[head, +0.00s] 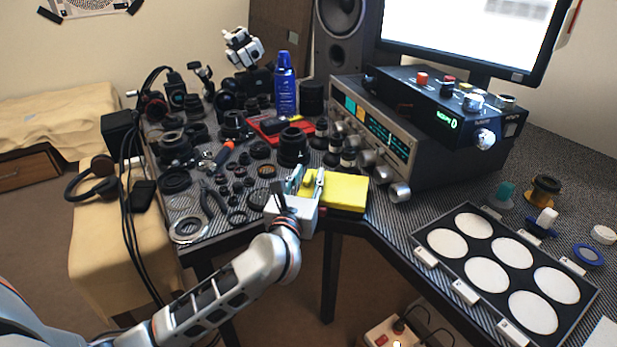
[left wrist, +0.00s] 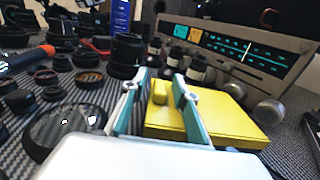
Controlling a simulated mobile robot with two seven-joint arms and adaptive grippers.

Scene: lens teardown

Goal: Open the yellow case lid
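The yellow case (head: 345,192) lies flat near the front edge of the table, and its lid looks closed. It also shows in the left wrist view (left wrist: 222,118), with a small raised yellow tab (left wrist: 160,92) at its left end. My left gripper (head: 306,180) is at the left end of the case. In the left wrist view its two teal fingers (left wrist: 158,95) stand apart, with the tab in the gap between them. The right finger overlaps the case top in the picture; I cannot tell if it touches. My right gripper is not in view.
A silver receiver (head: 372,140) with knobs stands just behind the case. Black lens parts (head: 293,147) crowd the table to the left. A black tray with white discs (head: 440,243) lies at the right. Bare table shows between case and tray.

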